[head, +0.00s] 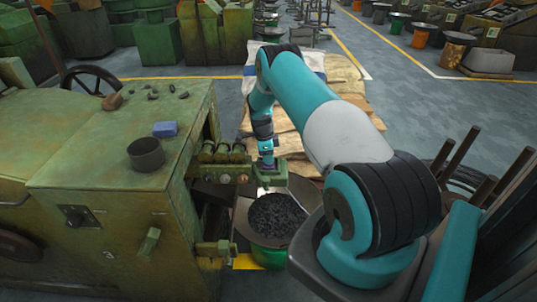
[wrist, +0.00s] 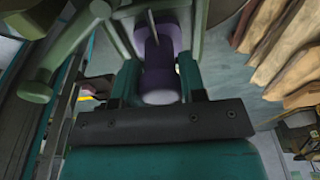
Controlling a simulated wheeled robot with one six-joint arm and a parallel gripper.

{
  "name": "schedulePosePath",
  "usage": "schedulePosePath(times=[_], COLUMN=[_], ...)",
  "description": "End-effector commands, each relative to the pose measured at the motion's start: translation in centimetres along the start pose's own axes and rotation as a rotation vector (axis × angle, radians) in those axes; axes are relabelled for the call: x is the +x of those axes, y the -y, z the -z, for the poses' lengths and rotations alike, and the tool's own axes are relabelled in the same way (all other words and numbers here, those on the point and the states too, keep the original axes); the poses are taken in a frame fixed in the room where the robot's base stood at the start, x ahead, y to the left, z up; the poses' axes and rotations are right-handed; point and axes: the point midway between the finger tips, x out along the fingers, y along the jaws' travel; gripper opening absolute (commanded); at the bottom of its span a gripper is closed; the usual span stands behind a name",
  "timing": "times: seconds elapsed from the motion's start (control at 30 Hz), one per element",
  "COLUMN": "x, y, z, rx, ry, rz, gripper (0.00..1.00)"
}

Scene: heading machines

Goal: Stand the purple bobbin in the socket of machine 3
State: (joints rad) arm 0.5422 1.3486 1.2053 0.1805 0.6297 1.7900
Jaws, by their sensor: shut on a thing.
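The purple bobbin (wrist: 158,84) is between the two teal fingers of my gripper (wrist: 157,70) in the wrist view, and the gripper is shut on it. A thin grey rod and olive machine parts cross in front of the bobbin's far end. In the head view my gripper (head: 267,162) is low at the right side of the green machine marked 3 (head: 130,210), close to its olive fittings. I cannot make out the bobbin there. I cannot tell which fitting is the socket, nor whether the bobbin touches it.
A dark round cup (head: 146,157) and a blue block (head: 165,130) are on the machine top. A green-rimmed bin (head: 272,252) of dark small parts stands below my gripper. Brown sacking (head: 345,75) lies behind my arm. Upright brown posts (head: 455,155) are at right.

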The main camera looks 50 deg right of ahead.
Motion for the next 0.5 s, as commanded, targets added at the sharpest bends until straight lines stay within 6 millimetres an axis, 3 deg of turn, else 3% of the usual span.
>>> schedulePosePath(times=[0.27,0.3,0.4,0.5], x=[0.22,0.25,0.14,0.13], y=[0.04,0.03,0.02,0.02], z=[-0.04,-0.04,-0.02,-0.02], rx=[0.0,0.0,0.0,0.0], ry=[0.0,0.0,0.0,0.0], rz=[0.001,0.0,0.0,0.0], gripper=[0.12,0.4,0.63,0.64])
